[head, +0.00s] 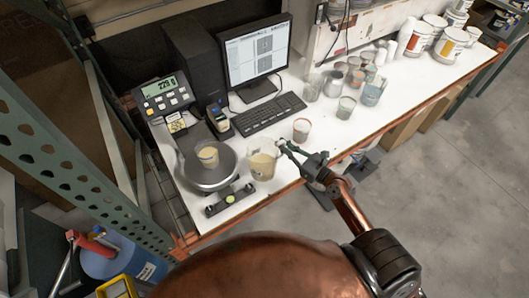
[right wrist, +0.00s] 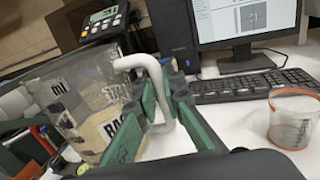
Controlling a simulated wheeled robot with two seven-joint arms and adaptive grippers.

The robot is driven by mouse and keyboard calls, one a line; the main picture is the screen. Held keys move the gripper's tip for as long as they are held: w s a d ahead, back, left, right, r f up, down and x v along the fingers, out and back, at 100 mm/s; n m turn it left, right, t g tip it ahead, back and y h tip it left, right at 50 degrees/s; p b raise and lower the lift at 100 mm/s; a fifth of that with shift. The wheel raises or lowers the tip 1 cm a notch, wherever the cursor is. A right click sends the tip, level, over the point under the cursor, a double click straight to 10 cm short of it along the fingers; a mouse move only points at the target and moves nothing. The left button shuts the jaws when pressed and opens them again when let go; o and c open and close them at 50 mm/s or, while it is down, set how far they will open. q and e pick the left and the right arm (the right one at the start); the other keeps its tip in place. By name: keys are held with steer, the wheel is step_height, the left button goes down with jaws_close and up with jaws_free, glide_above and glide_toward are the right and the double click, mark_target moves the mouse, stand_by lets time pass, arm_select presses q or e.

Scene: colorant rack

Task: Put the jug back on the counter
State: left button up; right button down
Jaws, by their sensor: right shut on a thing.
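The jug (head: 262,166) is clear, with tan contents, and is at the front of the white counter (head: 236,215), right of the scale. In the right wrist view the jug (right wrist: 92,105) fills the left side, with black lettering on its wall, and looks tilted in that picture. My right gripper (head: 288,149) is shut on the jug's pale handle (right wrist: 158,75), with a green finger on each side of it. I cannot tell whether the jug's base touches the counter. My left gripper is not in view.
A cup (head: 208,155) with tan contents stands on the round scale (head: 208,181). A small cup (head: 301,130) stands just beyond my right gripper. A keyboard (head: 268,114) and monitor (head: 256,52) are behind. Several cups and paint cans stand farther right.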

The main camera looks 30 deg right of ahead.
steer(key=w+d+f+h+b, duration=0.1)
steer(key=w+d+f+b, duration=0.5)
steer(key=w+f, duration=0.6)
steer(key=shift+w+d+f+m+b, duration=0.2)
steer(key=shift+d+m+b, duration=0.15)
steer(key=shift+d, duration=0.3)
steer(key=c, duration=2.5)
jaws_free()
steer(key=shift+f, duration=0.2)
steer(key=o, duration=0.5)
steer(key=shift+c, duration=0.2)
steer(key=shift+r, duration=0.1)
